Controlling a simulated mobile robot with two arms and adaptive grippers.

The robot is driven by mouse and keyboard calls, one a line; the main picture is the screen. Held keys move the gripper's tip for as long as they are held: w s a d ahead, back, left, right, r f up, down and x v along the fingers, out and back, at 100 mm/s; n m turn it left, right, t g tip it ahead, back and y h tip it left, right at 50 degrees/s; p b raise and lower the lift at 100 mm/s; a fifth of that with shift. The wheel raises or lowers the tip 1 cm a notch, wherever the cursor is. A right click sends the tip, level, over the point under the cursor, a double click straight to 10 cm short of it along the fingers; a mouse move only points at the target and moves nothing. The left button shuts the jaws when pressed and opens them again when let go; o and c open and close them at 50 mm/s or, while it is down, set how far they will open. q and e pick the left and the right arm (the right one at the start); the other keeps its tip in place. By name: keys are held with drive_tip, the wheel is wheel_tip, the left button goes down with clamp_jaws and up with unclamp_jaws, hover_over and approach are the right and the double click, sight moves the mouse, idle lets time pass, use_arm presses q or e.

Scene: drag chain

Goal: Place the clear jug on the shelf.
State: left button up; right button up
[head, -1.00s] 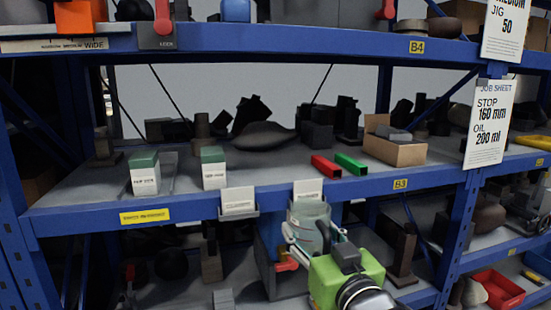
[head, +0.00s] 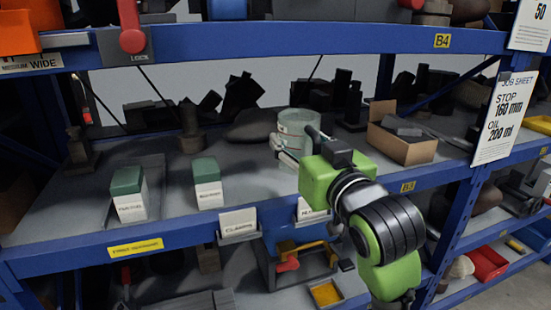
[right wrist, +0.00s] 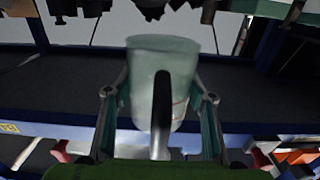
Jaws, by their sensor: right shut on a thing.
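The clear jug (head: 298,122) is a pale, see-through cylinder with a handle. My right gripper (head: 289,152) is shut on it and holds it upright over the B3 shelf (head: 240,170). In the right wrist view the jug (right wrist: 160,62) sits between the two fingers (right wrist: 160,95), its dark handle toward the camera. I cannot tell whether its base touches the shelf. My green right wrist covers part of the shelf to the right of the jug. My left gripper is not in view.
Two green-and-white boxes (head: 128,192) (head: 207,183) stand left of the jug. An open cardboard box (head: 402,143) is to the right. Dark parts line the back. The B4 shelf beam (head: 300,38) runs above. Bare shelf lies between the boxes and the jug.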

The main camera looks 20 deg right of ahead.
drive_tip(key=shift+w+p, duration=0.3)
drive_tip(key=shift+p, duration=0.45)
drive_tip(key=w+f, duration=0.6)
drive_tip(key=w, duration=0.1)
drive_tip(key=w+f, duration=0.3)
drive_tip(key=w, duration=0.1)
drive_tip(key=shift+w+a+p, duration=0.2)
drive_tip(key=shift+w+p, duration=0.05)
drive_tip(key=shift+p, duration=0.15)
drive_tip(key=shift+w+f, duration=0.25)
wheel_tip(320, 180, down, 2)
drive_tip(key=shift+w+a+f+p, duration=0.1)
drive_tip(key=shift+w+f+p, duration=0.1)
drive_tip(key=shift+p, duration=0.4)
drive_tip(key=shift+s+f, duration=0.15)
drive_tip(key=shift+f, duration=0.2)
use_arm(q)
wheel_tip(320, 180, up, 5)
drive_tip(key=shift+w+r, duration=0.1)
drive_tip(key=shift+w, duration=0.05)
